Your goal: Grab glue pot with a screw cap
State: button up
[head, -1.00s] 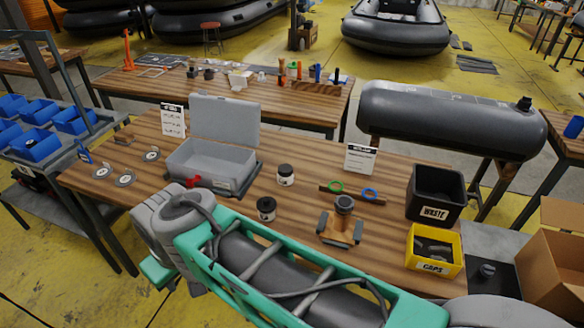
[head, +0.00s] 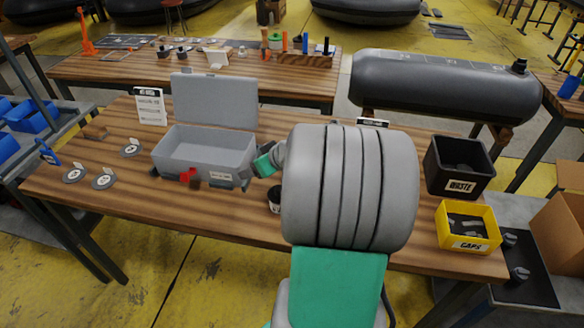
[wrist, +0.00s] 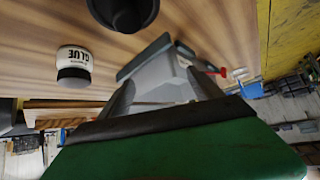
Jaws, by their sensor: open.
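A white glue pot (wrist: 74,64) with a black cap and a GLUE label stands on the wood table in the wrist view. A dark round cap-like thing (wrist: 122,10) is cut off at the top edge of that view, closer to the camera. In the head view one dark-capped pot (head: 275,199) shows partly beside my arm; my arm hides the table behind it. My gripper (wrist: 160,90) is open, its fingers apart and no pot between them. The glue pot lies off to the left of the fingers in the wrist view.
An open grey case (head: 205,152) with red latches stands left of my gripper. A black waste bin (head: 458,165) and a yellow caps bin (head: 467,228) stand at the right end. A grey tube (head: 440,85) lies behind.

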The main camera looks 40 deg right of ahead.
jog(key=s+d+f+t+h, duration=0.1)
jog(key=d, duration=0.3)
jog(key=s+d+f+m+t+b, duration=0.1)
jog(key=d, duration=0.4)
jog(key=s+d+f+t+h, duration=0.1)
jog(key=d, duration=0.4)
jog(key=shift+s+d+m+h+b, duration=0.1)
jog(key=shift+d+m+h+b, duration=0.1)
jog(key=shift+m+h+b, duration=0.15)
jog(key=shift+d+f, duration=0.1)
jog(key=shift+d, duration=0.25)
jog(key=x, duration=0.2)
jog(key=p+x, duration=0.1)
jog(key=x, duration=0.4)
jog(key=shift+w+a, duration=0.1)
jog(key=shift+w, duration=0.25)
jog(key=shift+c, duration=0.5)
jog(key=c, duration=1.5)
